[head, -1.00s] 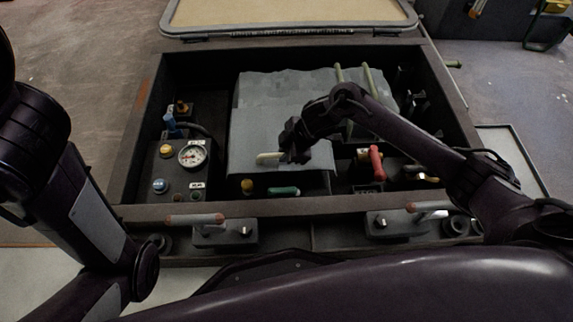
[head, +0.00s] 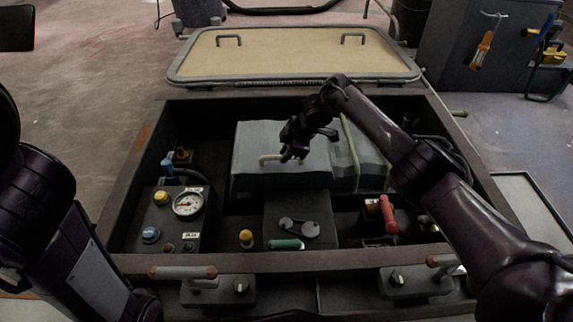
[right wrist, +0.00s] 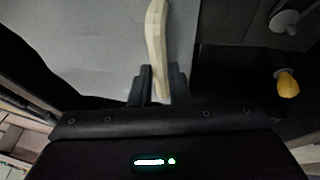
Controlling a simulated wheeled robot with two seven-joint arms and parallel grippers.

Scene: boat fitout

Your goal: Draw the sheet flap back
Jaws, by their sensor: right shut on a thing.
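The grey sheet flap (head: 255,180) lies folded back over the far middle of the dark open bay. A pale handle or bar (head: 268,159) is at its near edge. My right gripper (head: 290,158) is at this bar, and in the right wrist view the fingers (right wrist: 155,88) are shut on the pale bar (right wrist: 156,40), with the grey sheet beside it. My left arm (head: 40,210) is at the left of the head view; its gripper is out of the picture.
The bay's front wall (head: 320,262) carries two handled latches. A gauge box (head: 180,215) stands at left, a red handle (head: 388,214) at right. A dark box with a grey lever (head: 299,228) and green grip (head: 286,244) is in front of the sheet. The raised lid (head: 290,52) is behind.

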